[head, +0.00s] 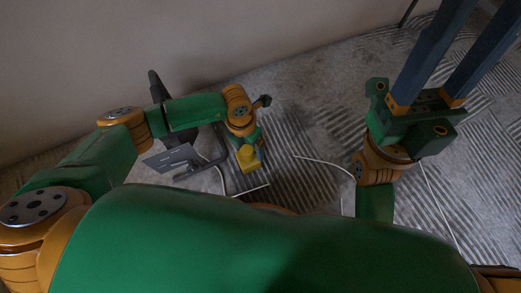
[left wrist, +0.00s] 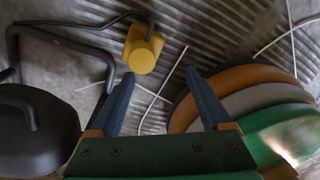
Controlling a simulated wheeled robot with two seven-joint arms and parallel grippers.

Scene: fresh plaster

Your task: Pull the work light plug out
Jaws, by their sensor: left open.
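A yellow block with a round yellow front, which looks like the plug and its socket (left wrist: 143,50), lies on the floor. The work light (head: 172,157) has a black tube frame and stands left of the block. My right gripper (head: 480,22) is open and empty, fingers pointing up the picture.
Thin white strips or cables (head: 320,160) lie on the grooved grey floor (head: 310,120) around the block. A plain wall (head: 200,45) rises behind. The work light's frame (left wrist: 60,40) stands close on the left gripper's left side. Floor between the arms is mostly clear.

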